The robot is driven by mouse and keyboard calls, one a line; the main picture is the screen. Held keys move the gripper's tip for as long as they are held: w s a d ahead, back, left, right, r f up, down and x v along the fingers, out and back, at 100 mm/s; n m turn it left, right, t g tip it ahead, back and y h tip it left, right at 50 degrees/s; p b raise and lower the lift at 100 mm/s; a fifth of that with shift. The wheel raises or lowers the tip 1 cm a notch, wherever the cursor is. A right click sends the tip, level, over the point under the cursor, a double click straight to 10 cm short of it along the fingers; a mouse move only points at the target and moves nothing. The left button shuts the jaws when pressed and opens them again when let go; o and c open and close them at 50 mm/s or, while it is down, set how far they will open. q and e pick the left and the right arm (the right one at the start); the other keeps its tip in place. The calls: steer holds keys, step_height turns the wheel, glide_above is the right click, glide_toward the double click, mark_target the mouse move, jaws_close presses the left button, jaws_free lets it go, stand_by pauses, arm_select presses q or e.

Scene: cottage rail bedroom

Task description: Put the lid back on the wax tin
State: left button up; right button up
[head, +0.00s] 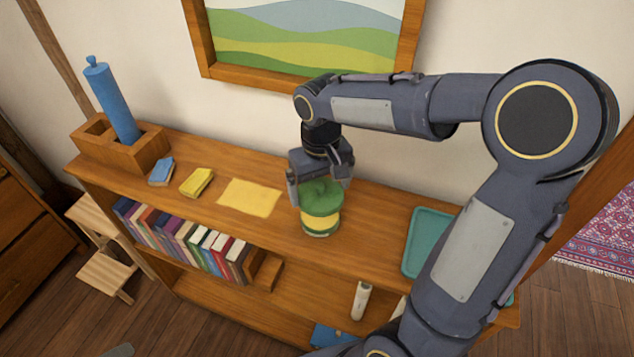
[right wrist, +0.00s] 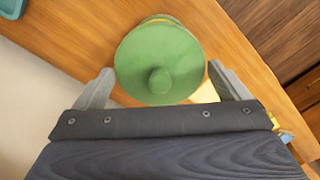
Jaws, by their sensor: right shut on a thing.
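The wax tin (head: 321,223) stands upright on the wooden shelf top, with a yellow band round its side. The round green lid (head: 322,193) with a knob is directly over the tin's top. I cannot tell whether it sits fully down or slightly above the rim. My right gripper (head: 320,187) comes from above and is shut on the lid. In the right wrist view the lid (right wrist: 160,62) lies between the two fingers (right wrist: 163,84), and hides most of the tin. My left gripper is not in view.
A yellow sheet (head: 249,197), a yellow pad (head: 197,181) and a blue one (head: 161,171) lie left of the tin. A wooden holder (head: 140,157) with a blue cylinder (head: 113,103) stands far left. A teal tray (head: 428,236) is to the right. A framed picture (head: 300,84) hangs behind.

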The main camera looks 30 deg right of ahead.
steer(key=shift+f, duration=0.1)
step_height(320, 180, down, 5)
steer(key=b, duration=0.4)
steer(key=shift+f, duration=0.3)
steer(key=shift+f+b, duration=0.45)
steer(key=shift+f, duration=0.1)
stand_by(1.9)
steer(key=o, duration=0.7)
